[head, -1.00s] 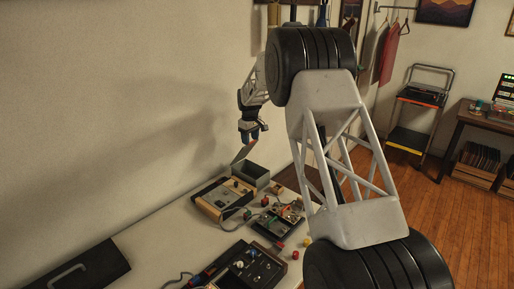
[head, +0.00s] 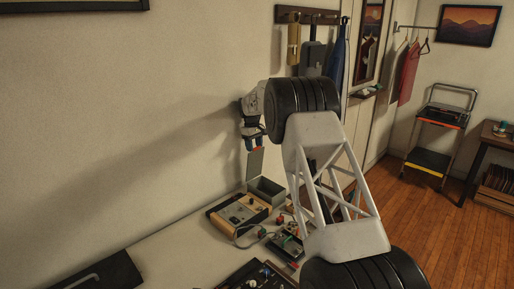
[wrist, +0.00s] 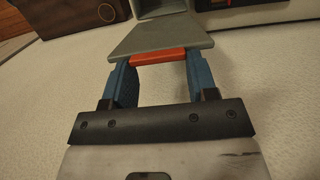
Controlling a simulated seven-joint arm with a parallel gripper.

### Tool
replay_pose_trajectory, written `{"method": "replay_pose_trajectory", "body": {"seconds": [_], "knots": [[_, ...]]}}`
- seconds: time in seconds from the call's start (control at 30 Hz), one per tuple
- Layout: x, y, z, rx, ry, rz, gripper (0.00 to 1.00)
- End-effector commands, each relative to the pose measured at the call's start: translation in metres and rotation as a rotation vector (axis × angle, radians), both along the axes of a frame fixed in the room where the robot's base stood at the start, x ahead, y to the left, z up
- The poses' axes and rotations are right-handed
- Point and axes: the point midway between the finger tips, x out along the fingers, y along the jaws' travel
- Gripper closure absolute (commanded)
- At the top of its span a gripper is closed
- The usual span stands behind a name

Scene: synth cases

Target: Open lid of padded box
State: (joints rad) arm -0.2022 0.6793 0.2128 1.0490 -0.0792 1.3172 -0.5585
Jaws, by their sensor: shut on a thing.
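The padded box (head: 266,191) is grey-green and stands on the table near the wall, and its front edge also shows at the top of the wrist view (wrist: 160,8). Its grey lid (head: 255,164) stands up steeply from the box, so the box is open at the top. In the wrist view the lid (wrist: 160,37) has a red-orange strip (wrist: 158,57) along its near edge. My gripper (head: 254,146) is above the box, its blue fingers shut on the strip at the lid's edge. The inside of the box is mostly hidden.
A wood-sided device (head: 238,212) sits directly beside the box. Several small coloured blocks, cables and a dark panel (head: 262,276) lie nearer on the table. A black case (head: 98,274) is at the lower left. The wall is close behind my gripper.

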Motion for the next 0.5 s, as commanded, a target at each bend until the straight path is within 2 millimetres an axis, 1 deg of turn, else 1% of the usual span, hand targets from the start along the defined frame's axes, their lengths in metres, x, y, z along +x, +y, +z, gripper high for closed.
{"method": "replay_pose_trajectory", "body": {"seconds": [0.03,0.5], "knots": [[0.0013,0.0025,-0.0054,0.0,0.004,0.001,0.89],[0.0059,0.0072,-0.0065,0.0,0.006,0.0,0.9]]}}
